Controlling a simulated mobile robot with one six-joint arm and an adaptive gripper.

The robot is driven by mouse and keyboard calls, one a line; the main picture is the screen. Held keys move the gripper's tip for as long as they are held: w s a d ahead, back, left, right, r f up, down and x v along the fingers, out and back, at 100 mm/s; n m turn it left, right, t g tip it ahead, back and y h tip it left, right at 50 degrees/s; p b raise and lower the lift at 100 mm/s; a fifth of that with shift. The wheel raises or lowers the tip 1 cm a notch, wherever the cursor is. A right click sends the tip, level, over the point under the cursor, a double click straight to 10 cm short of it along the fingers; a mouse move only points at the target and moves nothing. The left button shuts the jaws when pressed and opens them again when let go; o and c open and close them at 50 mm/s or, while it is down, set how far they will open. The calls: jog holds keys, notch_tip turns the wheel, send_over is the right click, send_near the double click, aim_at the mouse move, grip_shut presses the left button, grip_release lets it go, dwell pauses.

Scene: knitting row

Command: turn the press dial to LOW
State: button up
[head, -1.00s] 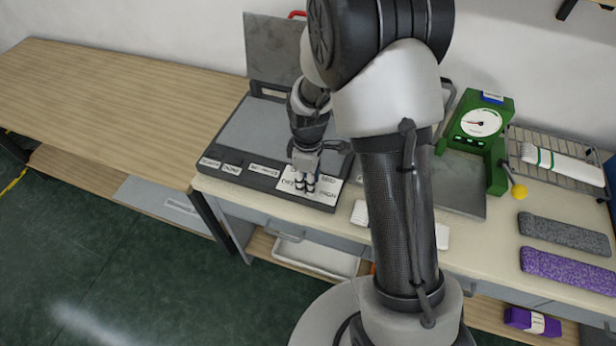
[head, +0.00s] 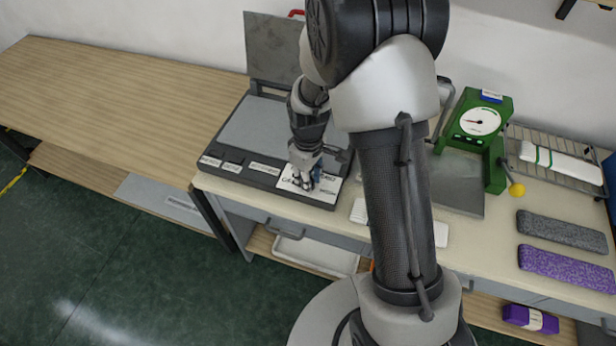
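The press (head: 252,122) is a dark, flat machine with a grey plate, its lid (head: 272,48) standing open at the back. A white label panel (head: 327,190) with dark lettering lies at its front right corner. My gripper (head: 305,182) points down at this panel, with its fingertips at or just above it. The gripper covers the middle of the panel, so the dial and its pointer are hidden. The lettering is too small to read surely. I cannot tell whether the fingers are closed on the dial.
Small labelled controls (head: 232,167) line the press's front edge. A green dial scale (head: 478,130) stands right, by a wire rack (head: 570,172) with a white folded piece (head: 560,160). Grey (head: 562,230) and purple (head: 567,268) knitted pieces lie at right. The wooden table (head: 110,100) at left is clear.

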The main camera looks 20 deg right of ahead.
jog(key=o, duration=1.1)
notch_tip(320, 180, up, 12)
dwell(0.5)
jog(key=s+r+m+t, duration=0.2)
jog(key=s+r+m, duration=0.2)
jog(key=s+r, duration=0.7)
jog(key=s+r+m+t, duration=0.1)
jog(key=s, duration=0.2)
jog(key=s+r+m, duration=0.1)
jog(key=s, duration=0.3)
jog(key=s+r+m+t, duration=0.1)
jog(key=s+r, duration=0.1)
jog(key=s, duration=0.1)
jog(key=shift+s+a+m+t, duration=0.15)
jog(key=shift+s+m+t, duration=0.15)
jog(key=shift+s+m, duration=0.1)
